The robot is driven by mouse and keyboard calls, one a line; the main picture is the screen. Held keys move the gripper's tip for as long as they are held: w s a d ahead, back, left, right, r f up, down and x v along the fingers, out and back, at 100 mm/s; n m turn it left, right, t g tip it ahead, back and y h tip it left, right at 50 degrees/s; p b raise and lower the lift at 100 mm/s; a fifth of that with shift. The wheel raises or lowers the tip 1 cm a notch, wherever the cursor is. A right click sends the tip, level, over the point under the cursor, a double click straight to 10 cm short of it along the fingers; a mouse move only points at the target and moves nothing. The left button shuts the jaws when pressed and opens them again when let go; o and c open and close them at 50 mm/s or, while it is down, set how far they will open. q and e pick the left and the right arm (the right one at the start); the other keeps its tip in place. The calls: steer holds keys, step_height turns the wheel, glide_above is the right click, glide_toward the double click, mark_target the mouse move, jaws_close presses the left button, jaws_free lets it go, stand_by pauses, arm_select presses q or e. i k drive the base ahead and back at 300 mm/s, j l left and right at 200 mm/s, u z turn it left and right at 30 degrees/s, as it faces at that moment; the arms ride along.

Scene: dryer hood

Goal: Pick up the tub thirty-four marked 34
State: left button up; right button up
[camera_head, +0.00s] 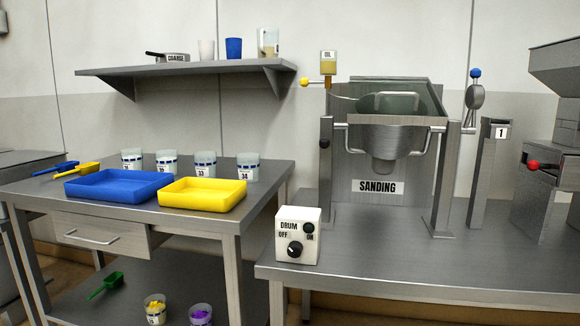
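The tub marked 34 (248,167) is a small white tub with a blue band. It stands upright at the right end of a row of similar tubs on the left steel table (262,196). Neither of my grippers shows in the head view.
More tubs (132,159) and a blue tray (118,185) share the left table. A wall shelf (190,69) hangs above. The drum control box (298,235) and the sanding machine (385,140) stand on the right bench (400,268). Tubs and a green scoop (105,285) lie below.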

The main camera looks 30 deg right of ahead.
mark_target(248, 164)
steer(key=i+j+z, duration=0.15)
steer(key=z, duration=0.2)
steer(key=i+j+z, duration=0.1)
steer(key=j+z, duration=0.25)
steer(key=i+j+z, duration=0.1)
steer(key=j+z, duration=0.3)
